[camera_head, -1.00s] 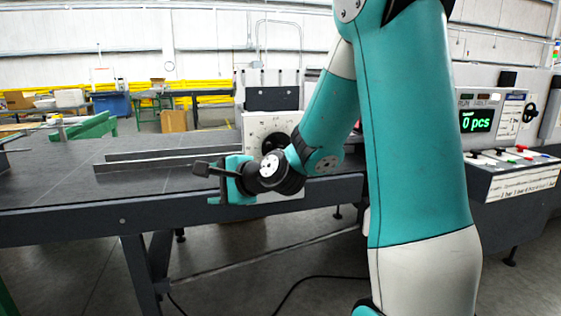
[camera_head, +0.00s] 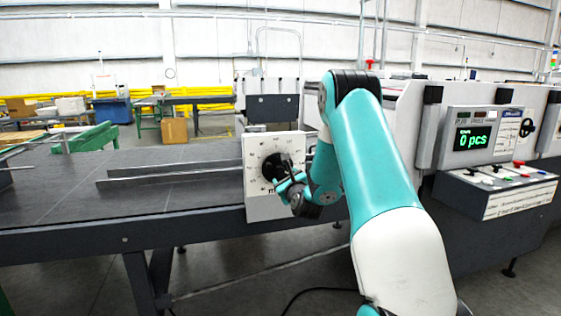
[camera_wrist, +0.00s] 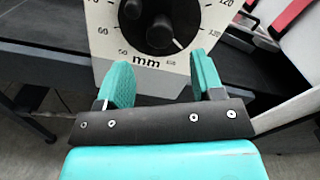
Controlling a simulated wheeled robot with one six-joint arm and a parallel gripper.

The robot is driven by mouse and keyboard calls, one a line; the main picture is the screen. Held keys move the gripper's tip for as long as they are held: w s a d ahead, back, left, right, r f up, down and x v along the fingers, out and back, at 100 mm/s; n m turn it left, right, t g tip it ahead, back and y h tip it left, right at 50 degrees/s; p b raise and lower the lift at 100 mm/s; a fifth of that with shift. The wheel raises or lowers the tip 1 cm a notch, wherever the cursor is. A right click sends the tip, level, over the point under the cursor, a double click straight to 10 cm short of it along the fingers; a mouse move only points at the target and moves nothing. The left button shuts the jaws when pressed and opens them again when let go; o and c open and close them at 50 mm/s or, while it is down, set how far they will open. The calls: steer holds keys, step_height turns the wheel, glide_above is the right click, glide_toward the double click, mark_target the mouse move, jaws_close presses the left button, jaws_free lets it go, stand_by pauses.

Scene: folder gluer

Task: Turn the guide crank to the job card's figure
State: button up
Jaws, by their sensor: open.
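The guide crank (camera_head: 275,166) is a black round knob on a white dial plate (camera_head: 257,146) at the feed table's near edge. In the wrist view the crank (camera_wrist: 160,22) is near the top, partly cut off, with a white pointer line towards the lower right. The dial plate (camera_wrist: 147,52) reads "mm", with figures around the knob; some are cut off or hard to read. My gripper (camera_head: 290,187) is in front of the dial's lower right. In the wrist view my gripper (camera_wrist: 162,62) is open and empty, its teal fingers just below the crank. I cannot identify the job card.
A dark feed table (camera_head: 110,200) with long metal rails (camera_head: 175,172) extends left of the dial. A console with a green "0 pcs" display (camera_head: 472,138) and a button panel (camera_head: 500,177) stands right. A small printed sheet (camera_head: 508,137) is beside the display.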

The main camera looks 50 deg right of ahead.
mark_target(281, 172)
steer(key=p+x, duration=0.1)
steer(key=x, duration=0.6)
steer(key=shift+w+p, duration=0.1)
steer(key=shift+p, duration=0.2)
steer(key=c, duration=0.9)
